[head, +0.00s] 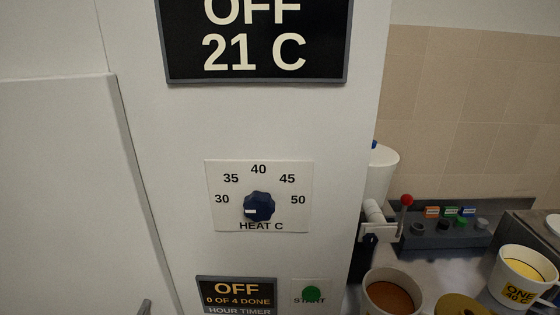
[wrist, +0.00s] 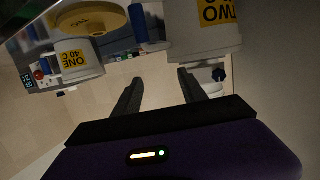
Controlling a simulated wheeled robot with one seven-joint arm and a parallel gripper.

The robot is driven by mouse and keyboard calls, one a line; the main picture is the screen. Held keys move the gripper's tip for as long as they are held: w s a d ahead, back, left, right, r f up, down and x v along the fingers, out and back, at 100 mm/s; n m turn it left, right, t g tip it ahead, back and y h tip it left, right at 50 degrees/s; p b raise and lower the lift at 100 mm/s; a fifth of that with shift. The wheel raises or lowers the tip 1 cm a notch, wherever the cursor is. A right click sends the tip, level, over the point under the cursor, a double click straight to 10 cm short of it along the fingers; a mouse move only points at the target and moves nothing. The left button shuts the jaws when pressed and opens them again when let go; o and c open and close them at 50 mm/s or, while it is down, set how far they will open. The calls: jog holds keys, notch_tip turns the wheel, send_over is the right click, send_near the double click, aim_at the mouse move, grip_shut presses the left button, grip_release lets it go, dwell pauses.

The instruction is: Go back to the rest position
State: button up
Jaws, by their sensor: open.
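My gripper (wrist: 158,85) shows in the wrist view with its two dark fingers apart and nothing between them. It does not show in the head view. The wrist picture appears upside down, with printed labels inverted or tilted. A white pot labelled ONE 40 C (wrist: 75,58) is at the upper left of that view, and a pot labelled TWO (wrist: 203,42) is at the upper right. Both stand beyond the fingers, apart from them as far as I can tell.
In the head view a white cabinet carries a blue heat dial (head: 259,206), an OFF 21 C display (head: 255,50) and a green start button (head: 312,293). At right are a pot with brown contents (head: 391,297), pot ONE (head: 522,279) and a red-knobbed lever (head: 407,201).

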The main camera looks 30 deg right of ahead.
jog(key=s+a+r+n+t+y+b, duration=0.1)
jog(key=s+a+n+y, duration=0.2)
jog(key=a, duration=0.7)
jog(key=s+a+r+n+t+y+b, duration=0.1)
jog(key=s+a+r+n+y, duration=0.1)
jog(key=a, duration=0.8)
jog(key=s+a+r+n+t+y+b, duration=0.2)
jog(key=s+a+n+y, duration=0.2)
jog(key=a, duration=0.6)
jog(key=shift+s+y, duration=0.25)
jog(key=shift+y, duration=0.85)
jog(key=shift+r, duration=0.1)
